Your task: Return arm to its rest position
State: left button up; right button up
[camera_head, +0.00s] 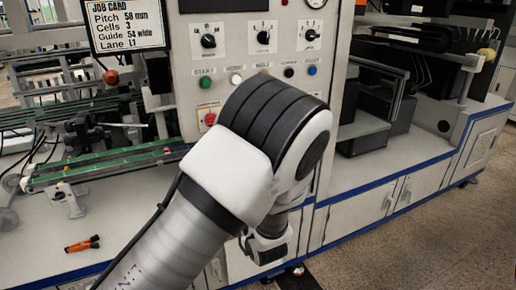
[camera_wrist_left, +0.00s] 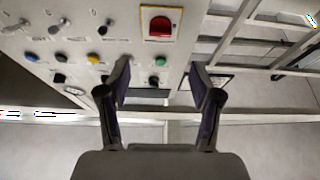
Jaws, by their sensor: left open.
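My left arm (camera_head: 215,190) comes in from the lower left and bends in front of the control panel (camera_head: 185,60). In the head view its gripper is hidden or cannot be made out behind the bent arm. In the left wrist view my left gripper (camera_wrist_left: 160,82) is open, with two dark fingers apart and nothing between them. The control panel shows beyond the fingers, with a red switch on a yellow plate (camera_wrist_left: 160,26) and several coloured buttons and knobs. My right gripper is in neither view.
A job card (camera_head: 127,25) hangs at the upper left. Green-edged rails (camera_head: 105,165) and an orange marker-like object (camera_head: 82,244) are on the bench at left. White cabinets (camera_head: 400,195) with a blue edge run to the right. Open floor (camera_head: 440,245) lies at the lower right.

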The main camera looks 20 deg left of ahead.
pick_arm(q)
jog(key=s+a+f+m+g+h+p, duration=0.2)
jog(key=s+f+m+g+h+p, duration=0.25)
jog(key=f, duration=0.85)
jog(key=s+a+f+m+g+h+p, duration=0.25)
jog(key=s+f+h, duration=0.4)
jog(key=f, duration=0.65)
jog(key=s+d+f+m+g+h, duration=0.1)
jog(key=s+d+f+g+h, duration=0.1)
jog(key=s, duration=0.4)
jog(key=s+d+f+m+g+h, duration=0.1)
jog(key=s+d+f+g+h, duration=0.1)
jog(key=s+d, duration=0.3)
jog(key=s+d+f+g+h+p, duration=0.1)
jog(key=s+d+f+g+h, duration=0.1)
jog(key=s, duration=0.7)
notch_tip(320, 180, down, 2)
jog(key=shift+d+f+m+g+h, duration=0.1)
jog(key=shift+d+m+g+h, duration=0.25)
jog(key=shift+d+g, duration=0.4)
jog(key=shift+a, duration=0.1)
jog(key=shift+c, duration=0.3)
